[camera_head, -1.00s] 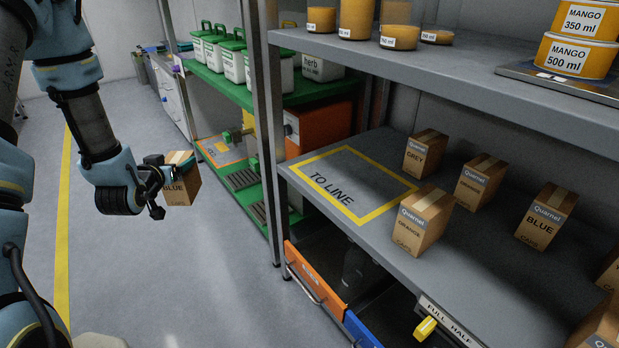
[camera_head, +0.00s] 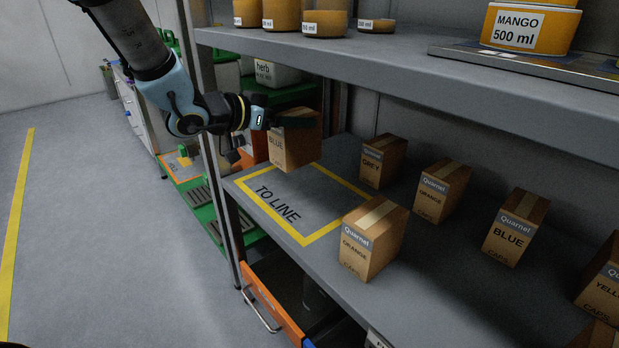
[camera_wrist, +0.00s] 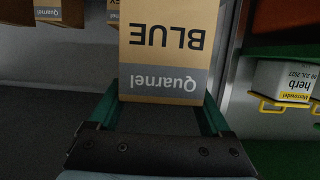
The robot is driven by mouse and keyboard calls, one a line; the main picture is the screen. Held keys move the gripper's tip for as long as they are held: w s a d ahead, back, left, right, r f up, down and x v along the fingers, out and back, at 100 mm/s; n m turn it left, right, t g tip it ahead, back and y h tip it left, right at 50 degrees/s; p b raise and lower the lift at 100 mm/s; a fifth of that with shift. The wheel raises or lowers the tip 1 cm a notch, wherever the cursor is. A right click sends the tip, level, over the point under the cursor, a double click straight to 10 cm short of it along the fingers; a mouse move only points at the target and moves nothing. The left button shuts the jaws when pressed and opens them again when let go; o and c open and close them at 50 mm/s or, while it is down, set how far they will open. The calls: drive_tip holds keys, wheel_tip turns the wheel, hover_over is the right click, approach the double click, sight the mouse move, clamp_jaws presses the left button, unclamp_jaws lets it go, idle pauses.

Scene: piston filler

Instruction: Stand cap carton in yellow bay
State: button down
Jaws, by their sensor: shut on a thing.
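My gripper (camera_head: 285,122) is shut on a brown cap carton (camera_head: 294,148) labelled BLUE. It holds the carton upright over the far left part of the yellow-outlined bay (camera_head: 303,239) marked TO LINE on the grey shelf. The carton seems to be a little above the shelf; its contact with the surface cannot be told. In the wrist view the carton (camera_wrist: 167,40) sits between the green fingers, its Quarnel label upside down. No other carton stands inside the yellow outline.
An ORANGE carton (camera_head: 371,240) stands just right of the bay's near corner, and a GREY carton (camera_head: 382,161) beyond its right side. Another ORANGE carton (camera_head: 441,190) and a BLUE carton (camera_head: 516,228) stand further right. An upper shelf (camera_head: 400,75) with mango tubs overhangs the bay.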

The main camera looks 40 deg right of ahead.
sight(294, 156)
wheel_tip(294, 156, down, 9)
drive_tip(key=shift+f+b, duration=0.1)
drive_tip(key=shift+b, duration=0.8)
drive_tip(key=shift+f, duration=0.1)
